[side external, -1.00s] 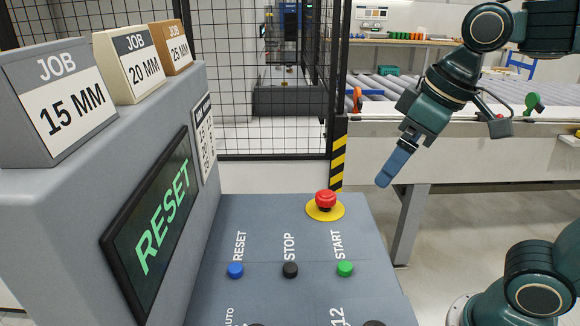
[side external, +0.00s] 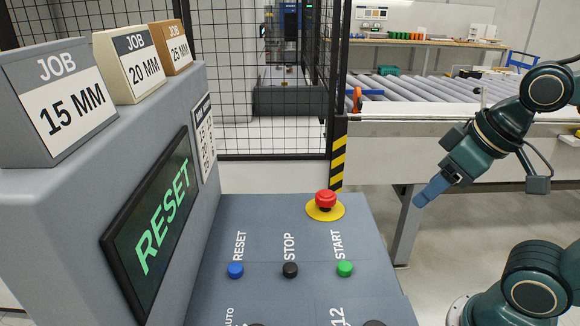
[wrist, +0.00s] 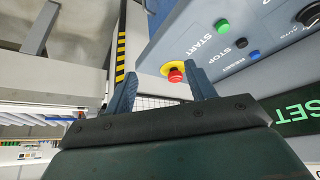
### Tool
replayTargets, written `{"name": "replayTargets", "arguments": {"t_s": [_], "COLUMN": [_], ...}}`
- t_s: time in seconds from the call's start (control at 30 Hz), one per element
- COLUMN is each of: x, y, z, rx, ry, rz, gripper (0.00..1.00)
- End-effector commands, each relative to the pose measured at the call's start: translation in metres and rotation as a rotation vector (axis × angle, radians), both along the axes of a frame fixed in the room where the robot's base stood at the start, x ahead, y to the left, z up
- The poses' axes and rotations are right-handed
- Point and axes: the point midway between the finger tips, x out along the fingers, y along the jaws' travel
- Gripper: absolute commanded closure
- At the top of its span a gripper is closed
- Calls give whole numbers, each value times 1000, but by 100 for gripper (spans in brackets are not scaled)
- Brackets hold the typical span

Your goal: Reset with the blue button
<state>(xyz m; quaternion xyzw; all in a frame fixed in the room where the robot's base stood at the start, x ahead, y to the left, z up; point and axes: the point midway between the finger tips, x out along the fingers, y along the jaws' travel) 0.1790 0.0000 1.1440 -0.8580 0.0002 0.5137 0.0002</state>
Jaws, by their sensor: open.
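The blue RESET button (side external: 236,270) is on the sloped grey panel (side external: 262,215), left of the black STOP button (side external: 290,270) and the green START button (side external: 345,269). The blue button also shows in the wrist view (wrist: 254,54). The screen (side external: 160,228) reads RESET in green. My gripper (side external: 420,201) is in the air to the right of the panel, well apart from the buttons. In the wrist view its two blue fingers (wrist: 160,85) are spread apart with nothing between them.
A red emergency stop (side external: 326,200) on a yellow base stands up at the panel's back right. Behind are a mesh fence (side external: 255,90) and a roller conveyor (side external: 440,92). JOB blocks (side external: 58,100) sit on the console top. Air above the panel is clear.

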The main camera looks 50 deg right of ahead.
Motion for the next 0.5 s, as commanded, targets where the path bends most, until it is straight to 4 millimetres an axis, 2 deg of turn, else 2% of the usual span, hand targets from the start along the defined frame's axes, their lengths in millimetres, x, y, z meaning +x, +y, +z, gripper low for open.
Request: {"name": "replayTargets", "arguments": {"t_s": [0.03, 0.27, 0.5], "x": [0, 0, 0], "y": [0, 0, 0], "z": [0, 0, 0], "rx": [0, 0, 0], "ry": [0, 0, 0], "rz": [0, 1, 1], "gripper": [55, 100, 100]}}
